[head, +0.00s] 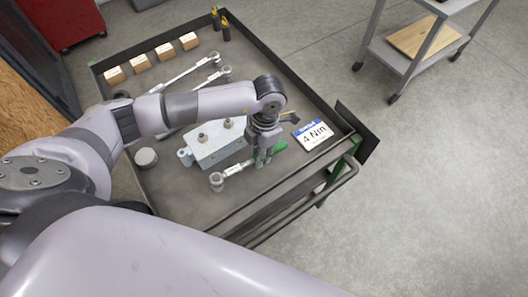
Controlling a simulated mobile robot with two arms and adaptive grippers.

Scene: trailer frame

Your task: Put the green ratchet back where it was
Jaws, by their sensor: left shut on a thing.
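The green ratchet (281,147) is in the head view, near the tray's right front side. Its green handle end points right, and its silver shaft runs left and down to a round head (216,181). My left gripper (262,160) points down and is shut on the ratchet between the green handle and the head. The fingers hide part of the ratchet there. I cannot tell whether the ratchet touches the tray floor. My right gripper is not in view.
The dark tray cart (148,192) has raised rims. A grey metal block (215,152) with bolts is just left of the ratchet, and a "4 Nm" card (313,134) is to its right. Silver wrenches (190,72), several wooden blocks (165,52) and a grey puck (146,157) lie elsewhere.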

